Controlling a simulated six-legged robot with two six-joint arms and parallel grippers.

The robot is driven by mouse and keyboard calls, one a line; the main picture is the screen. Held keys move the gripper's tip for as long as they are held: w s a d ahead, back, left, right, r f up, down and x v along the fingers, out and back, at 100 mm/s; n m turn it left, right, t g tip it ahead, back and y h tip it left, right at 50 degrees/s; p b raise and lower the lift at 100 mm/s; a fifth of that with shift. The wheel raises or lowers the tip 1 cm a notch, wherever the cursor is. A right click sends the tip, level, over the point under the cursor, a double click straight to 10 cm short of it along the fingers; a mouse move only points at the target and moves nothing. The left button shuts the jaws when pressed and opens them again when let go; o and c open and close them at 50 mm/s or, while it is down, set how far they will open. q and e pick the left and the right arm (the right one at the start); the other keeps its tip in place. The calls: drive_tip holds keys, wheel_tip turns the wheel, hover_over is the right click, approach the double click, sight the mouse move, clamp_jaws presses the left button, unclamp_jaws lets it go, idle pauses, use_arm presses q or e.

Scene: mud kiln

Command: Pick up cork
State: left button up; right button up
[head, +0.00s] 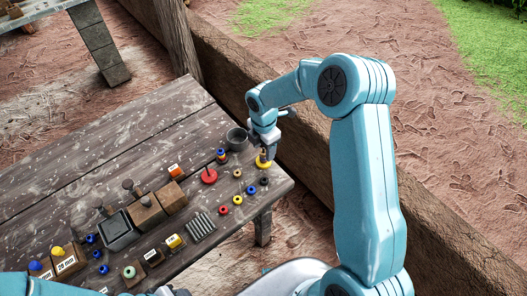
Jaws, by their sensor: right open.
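A small tan-brown piece that looks like the cork (263,155) stands at a yellow round base (264,164) near the right end of the wooden table. My right gripper (267,152) points down just above and beside this piece, with its jaws open. The fingers partly cover the piece, and I cannot tell whether they touch it. Another small tan piece (238,173) lies on the table to the left.
A dark cup (237,139) stands just left of my right gripper. A red disc (209,176) with a peg, several small coloured rings, and wooden blocks (147,212) crowd the table (150,120). The table's back left is bare. A thick timber beam (235,68) runs behind.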

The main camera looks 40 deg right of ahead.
drive_tip(key=shift+f, duration=0.55)
drive_tip(key=shift+c, duration=0.3)
clamp_jaws()
wheel_tip(320, 180, up, 20)
drive_tip(key=shift+b, duration=0.3)
drive_tip(key=c, duration=0.9)
unclamp_jaws()
drive_tip(key=shift+r, duration=0.1)
drive_tip(key=shift+r+p, duration=0.2)
drive_tip(key=shift+p, duration=0.2)
